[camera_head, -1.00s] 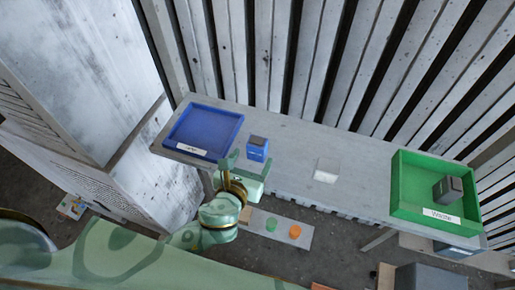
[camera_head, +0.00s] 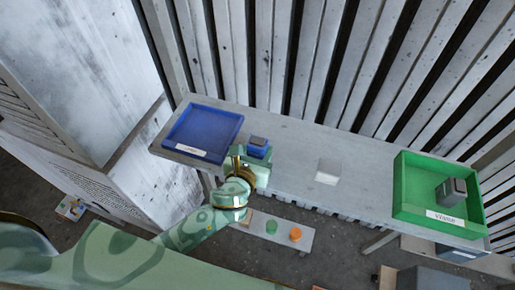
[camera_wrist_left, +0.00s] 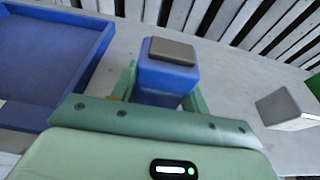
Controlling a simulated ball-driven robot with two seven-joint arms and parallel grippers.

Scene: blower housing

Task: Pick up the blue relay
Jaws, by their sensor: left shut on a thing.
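The blue relay (camera_head: 258,148) is a small upright blue block with a grey-brown top. It stands on the grey table just right of the blue tray. My left gripper (camera_head: 246,155) is at the relay from the front and is shut on it. In the left wrist view the relay (camera_wrist_left: 167,72) is between the two green fingers (camera_wrist_left: 160,88); its lower part is partly hidden by the gripper. I cannot tell whether it is lifted off the table. My right gripper is not in view.
The blue tray (camera_head: 236,118) lies left of the relay, close to my gripper. A light grey block (camera_head: 328,171) stands mid-table. A green tray (camera_head: 402,190) with a grey block (camera_head: 452,191) is at the right. The table (camera_head: 290,170) is bare between them. A slatted wall rises behind.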

